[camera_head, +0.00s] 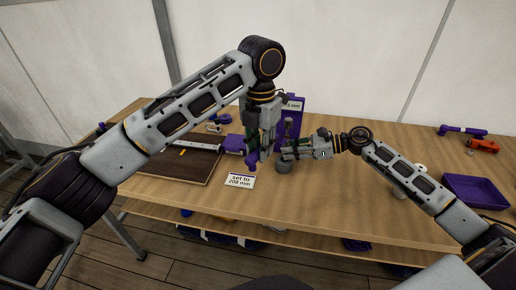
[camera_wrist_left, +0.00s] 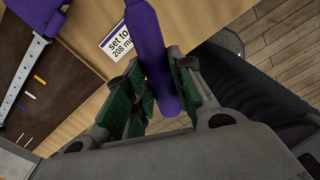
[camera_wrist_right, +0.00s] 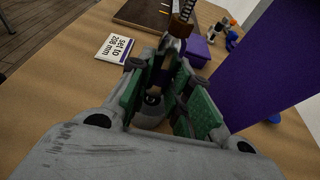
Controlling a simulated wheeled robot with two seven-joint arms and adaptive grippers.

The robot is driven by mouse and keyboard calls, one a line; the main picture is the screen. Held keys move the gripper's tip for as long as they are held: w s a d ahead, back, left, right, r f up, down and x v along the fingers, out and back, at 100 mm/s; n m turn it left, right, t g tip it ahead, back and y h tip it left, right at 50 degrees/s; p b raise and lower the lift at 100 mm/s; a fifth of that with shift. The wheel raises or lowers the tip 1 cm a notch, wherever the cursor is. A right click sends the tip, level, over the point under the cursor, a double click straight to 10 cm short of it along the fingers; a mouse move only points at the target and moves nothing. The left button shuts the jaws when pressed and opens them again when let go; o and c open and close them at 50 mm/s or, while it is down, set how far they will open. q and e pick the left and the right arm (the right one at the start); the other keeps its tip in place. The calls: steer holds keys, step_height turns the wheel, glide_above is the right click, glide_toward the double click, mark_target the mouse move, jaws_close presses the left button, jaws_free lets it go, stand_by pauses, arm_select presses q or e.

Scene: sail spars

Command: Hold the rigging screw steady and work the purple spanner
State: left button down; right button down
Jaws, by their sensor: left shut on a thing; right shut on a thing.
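The purple spanner (camera_head: 252,161) is in my left gripper (camera_head: 262,148), which points down over the middle of the table. In the left wrist view its handle (camera_wrist_left: 150,45) passes between the green finger pads, which are shut on it. My right gripper (camera_head: 286,151) comes in from the right and is shut on the rigging screw (camera_wrist_right: 186,12). In the right wrist view the screw shows a threaded rod and a brownish collar above the fingers. Its gripped part is mostly hidden. A grey round base (camera_head: 283,168) stands below the right fingers. Whether the spanner touches the screw is hidden.
A card (camera_head: 241,181) reading "set to 208 mm" lies at the front. A brown board (camera_head: 165,165) with a ruler and purple block (camera_head: 233,144) is left. A purple panel (camera_head: 291,105) stands behind the grippers. A purple tray (camera_head: 476,189) and an orange tool (camera_head: 483,145) are right.

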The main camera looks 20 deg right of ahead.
arm_select(q)
steer(key=shift+w+d, duration=0.75)
steer(key=shift+d, duration=0.3)
steer(key=shift+w+d, duration=0.75)
steer(key=shift+d, duration=0.3)
stand_by(1.9)
steer(key=shift+f, duration=0.85)
stand_by(1.0)
steer(key=s+d+n, duration=0.1)
steer(key=n, duration=0.1)
steer(key=s+d+n, duration=0.1)
steer(key=d+n, duration=0.1)
steer(key=s+d+n, duration=0.1)
steer(key=n, duration=0.1)
steer(key=shift+s+d, duration=0.3)
stand_by(0.6)
steer(key=shift+r, duration=0.2)
steer(key=shift+r, duration=0.6)
